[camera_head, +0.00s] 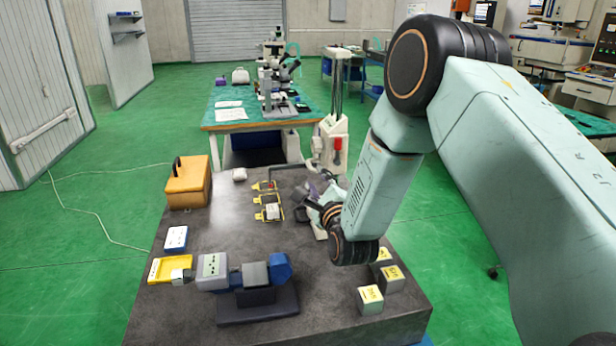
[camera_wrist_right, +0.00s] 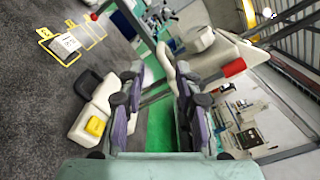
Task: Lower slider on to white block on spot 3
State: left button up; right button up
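The white block (camera_head: 272,211) lies inside a yellow-outlined spot on the dark table. It also shows in the wrist view (camera_wrist_right: 66,44); the spot's number is too small to read. A tall stand with a white body (camera_head: 326,150) and a red part (camera_head: 338,145) rises at the table's far edge, and a thin dark arm reaches from it towards the spots. My right gripper (camera_head: 326,208) is right of the block. In the wrist view its purple-padded fingers (camera_wrist_right: 158,122) are apart, with green floor showing between them. A white part with a yellow button (camera_wrist_right: 95,125) is beside the left finger. My left gripper is out of view.
On the table (camera_head: 205,235) are an orange box (camera_head: 187,185), a yellow tray (camera_head: 168,269), a grey-and-blue device (camera_head: 250,275) and several labelled blocks (camera_head: 369,300). My right arm covers the right side.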

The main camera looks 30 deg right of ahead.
aim_at(310, 166)
jog(key=p+x, duration=0.1)
jog(key=x, duration=0.6)
jog(key=shift+d, duration=0.15)
jog(key=shift+w+a+r, duration=0.15)
jog(key=shift+a, duration=0.15)
jog(key=shift+w+d, duration=0.1)
jog(key=shift+d, duration=0.2)
jog(key=c, duration=0.3)
jog(key=shift+a, duration=0.15)
grip_shut()
